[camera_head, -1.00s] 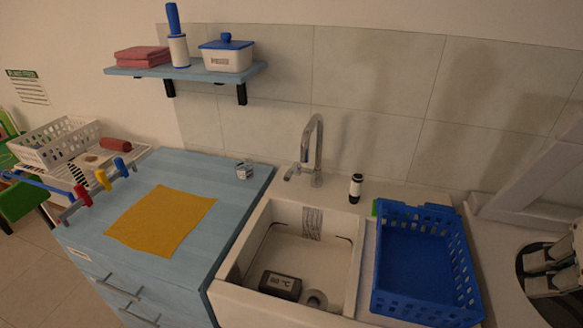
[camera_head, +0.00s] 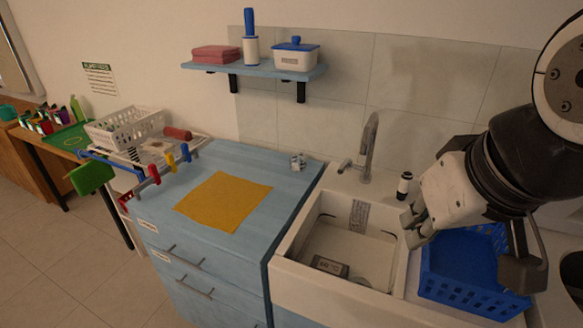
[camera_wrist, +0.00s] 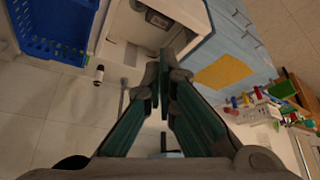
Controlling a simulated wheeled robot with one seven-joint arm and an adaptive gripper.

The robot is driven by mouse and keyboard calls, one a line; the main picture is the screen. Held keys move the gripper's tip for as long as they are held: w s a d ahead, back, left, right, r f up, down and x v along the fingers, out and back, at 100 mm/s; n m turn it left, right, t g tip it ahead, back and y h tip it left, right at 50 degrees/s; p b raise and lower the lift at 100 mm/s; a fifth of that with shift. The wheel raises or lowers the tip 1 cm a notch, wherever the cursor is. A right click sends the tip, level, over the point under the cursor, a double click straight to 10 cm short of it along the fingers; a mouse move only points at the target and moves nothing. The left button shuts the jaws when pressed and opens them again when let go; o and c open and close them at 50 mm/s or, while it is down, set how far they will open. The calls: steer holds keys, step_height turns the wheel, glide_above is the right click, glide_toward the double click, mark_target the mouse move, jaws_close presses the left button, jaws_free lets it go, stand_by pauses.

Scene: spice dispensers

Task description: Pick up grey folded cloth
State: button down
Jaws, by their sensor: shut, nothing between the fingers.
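I cannot make out a grey folded cloth in either view. A flat mustard-yellow cloth (camera_head: 224,202) lies spread on the blue counter, and it also shows in the wrist view (camera_wrist: 223,71). A folded red cloth stack (camera_head: 216,54) lies on the left end of the wall shelf. My gripper (camera_head: 414,228) is at the right in the head view, above the area between sink and blue basket. In the wrist view my gripper's fingers (camera_wrist: 165,65) are together with nothing between them.
The blue basket (camera_head: 470,280) stands right of the white sink (camera_head: 290,278), which holds a small dark display. A tap (camera_head: 369,150) and a small black-and-white bottle (camera_head: 404,186) stand behind. A blue shelf (camera_head: 255,70) juts from the wall. A white crate (camera_head: 125,128) stands left of the counter.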

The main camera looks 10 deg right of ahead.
steer(key=c, duration=1.7)
jaws_free()
steer(key=shift+w+f, duration=0.15)
steer(key=shift+w, duration=0.05)
steer(key=o, duration=1.1)
steer(key=w+f+m+b, duration=0.1)
steer(key=w, duration=0.1)
steer(key=w+f+m+b, duration=0.1)
steer(key=w, duration=0.1)
steer(key=w+f+m+g+b, duration=0.1)
steer(key=w+f+m, duration=0.1)
steer(key=shift+w+d, duration=0.15)
steer(key=shift+w, duration=0.1)
steer(key=shift+o, duration=0.2)
steer(key=m+g+b, duration=0.5)
steer(key=m+b, duration=0.6)
steer(key=m, duration=0.9)
glide_above(329, 266)
step_height(329, 266, down, 33)
step_height(329, 266, down, 14)
steer(key=shift+s+r+b, duration=0.1)
steer(key=shift+r+b, duration=0.15)
steer(key=shift+b, duration=0.1)
